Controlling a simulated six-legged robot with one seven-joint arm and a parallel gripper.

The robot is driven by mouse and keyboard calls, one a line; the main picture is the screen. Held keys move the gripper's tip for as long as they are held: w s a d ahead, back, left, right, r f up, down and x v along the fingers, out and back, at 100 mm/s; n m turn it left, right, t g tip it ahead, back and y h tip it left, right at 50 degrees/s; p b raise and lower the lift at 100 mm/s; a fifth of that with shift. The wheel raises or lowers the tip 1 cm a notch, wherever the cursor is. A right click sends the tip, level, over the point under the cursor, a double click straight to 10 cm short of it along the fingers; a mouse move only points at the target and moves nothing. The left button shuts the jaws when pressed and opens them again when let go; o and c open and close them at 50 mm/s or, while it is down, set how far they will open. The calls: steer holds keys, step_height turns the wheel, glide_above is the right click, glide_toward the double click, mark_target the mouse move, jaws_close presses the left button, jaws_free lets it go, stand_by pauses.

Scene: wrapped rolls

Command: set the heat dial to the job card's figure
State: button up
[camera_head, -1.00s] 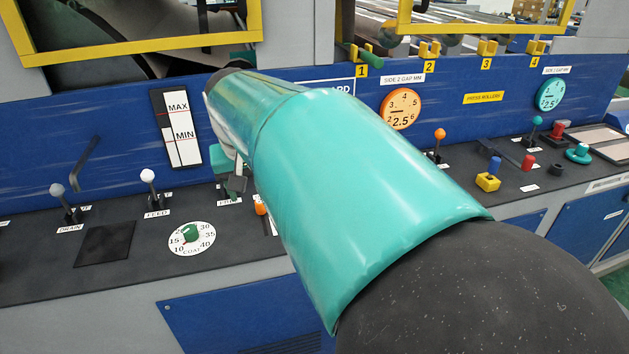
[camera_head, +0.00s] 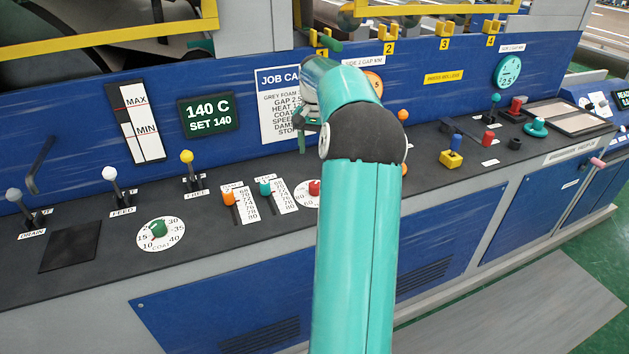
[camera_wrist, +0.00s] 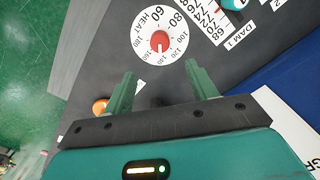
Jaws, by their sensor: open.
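The heat dial (camera_wrist: 145,36) shows in the wrist view as a white disc with a red knob (camera_wrist: 160,41); the knob's white pointer appears to be near 140. In the head view the same red knob (camera_head: 314,187) is partly covered by my arm. My gripper (camera_wrist: 161,80) is open and empty, its two green fingers apart near the dial and not touching it. It also shows in the head view (camera_head: 302,140), in front of the panel. The job card (camera_head: 272,115) is on the blue panel; my arm hides its right side, so its heat figure is cut off.
A display (camera_head: 208,114) reads 140 C, SET 140. Slide levers, one orange (camera_head: 229,198) and one teal (camera_head: 265,187), stand left of the dial. A coat dial (camera_head: 159,232) and upright levers are further left. Blue and yellow controls (camera_head: 452,152) stand to the right.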

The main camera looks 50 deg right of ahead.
mark_target(315, 184)
step_height(315, 184, down, 12)
steer(key=shift+r, duration=0.1)
steer(key=shift+c, duration=0.3)
steer(key=c, duration=0.9)
